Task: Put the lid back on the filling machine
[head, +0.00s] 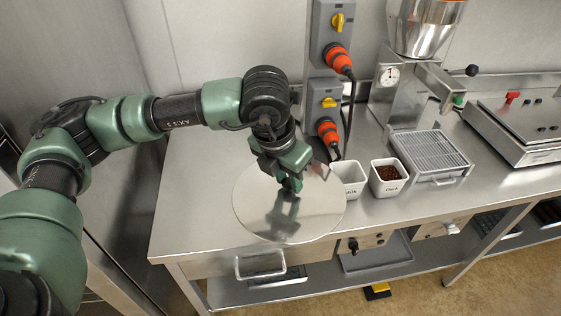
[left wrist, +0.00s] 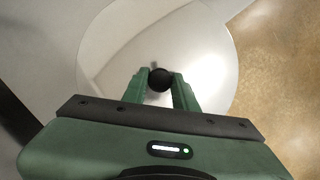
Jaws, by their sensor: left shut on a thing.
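The lid (head: 260,212) is a round, shiny metal disc at the left part of the steel table, near its front edge. It also shows in the left wrist view (left wrist: 205,45), with a round black knob (left wrist: 159,79) at its middle. My left gripper (head: 291,188) is over the middle of the lid, pointing down, and its two fingers are shut on the knob. I cannot tell whether the lid touches the table. The filling machine (head: 425,25), with a steel hopper, a dial and a black-knobbed lever, stands at the back right. Its hopper's top is cut off by the picture edge. My right gripper is not in view.
White containers stand right of the lid: one (head: 349,178) near it, another (head: 388,177) with brown contents. A wire rack tray (head: 430,153) and a flat steel machine (head: 520,125) are farther right. Socket boxes with orange plugs (head: 338,58) and hanging cables stand behind. The table's left back is clear.

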